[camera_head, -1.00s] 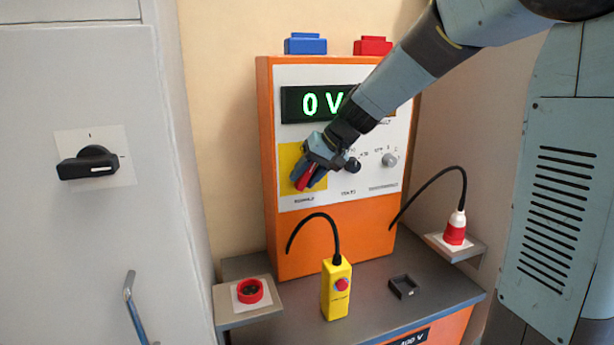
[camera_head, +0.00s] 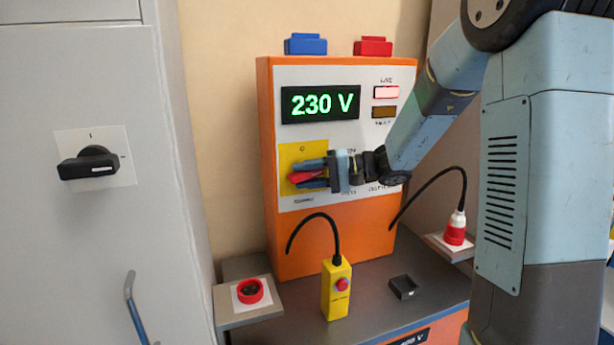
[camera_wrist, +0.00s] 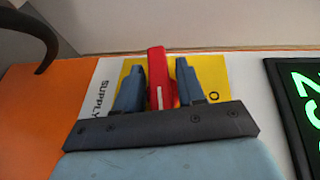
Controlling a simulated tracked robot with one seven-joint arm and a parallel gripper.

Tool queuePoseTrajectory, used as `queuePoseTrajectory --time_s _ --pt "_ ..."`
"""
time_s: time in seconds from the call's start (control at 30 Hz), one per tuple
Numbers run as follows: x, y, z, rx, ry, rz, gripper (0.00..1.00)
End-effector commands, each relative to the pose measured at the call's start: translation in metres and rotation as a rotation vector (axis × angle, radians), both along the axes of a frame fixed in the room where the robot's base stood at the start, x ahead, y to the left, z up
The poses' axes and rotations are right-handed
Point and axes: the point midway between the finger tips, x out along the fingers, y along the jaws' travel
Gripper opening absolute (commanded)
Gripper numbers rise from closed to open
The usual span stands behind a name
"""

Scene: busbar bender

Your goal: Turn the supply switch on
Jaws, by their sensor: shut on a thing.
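The supply switch has a red handle (camera_head: 303,177) on a yellow plate (camera_head: 290,158) at the left of the orange cabinet's white panel. My gripper (camera_head: 312,174) is shut on the red handle, which lies sideways in the head view. In the wrist view the red handle (camera_wrist: 157,75) stands between the two fingers (camera_wrist: 158,85), beside the partly hidden word SUPPLY. The display (camera_head: 320,104) reads 230 V in green, and the lamp (camera_head: 386,93) to its right is lit pale red. My gripper hides part of the panel's lower labels and knobs.
A grey cabinet with a black rotary switch (camera_head: 90,163) stands at the left. A dark cable (camera_head: 312,218) hangs in front.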

Motion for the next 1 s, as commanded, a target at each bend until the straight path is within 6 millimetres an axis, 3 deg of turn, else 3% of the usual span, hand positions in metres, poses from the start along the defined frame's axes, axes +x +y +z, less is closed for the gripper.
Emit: queuePoseTrajectory --time_s 0.4,0.9,0.93,1.0 --pt "0.0018 -0.0036 -0.0025 0.152 0.049 -0.009 0.09" --pt "0.0014 -0.0035 -0.0032 0.166 0.055 -0.009 0.08" --pt "0.0013 -0.0035 -0.0032 0.166 0.055 -0.009 0.41" --pt "0.0013 -0.0031 -0.0030 0.166 0.055 -0.008 0.47"
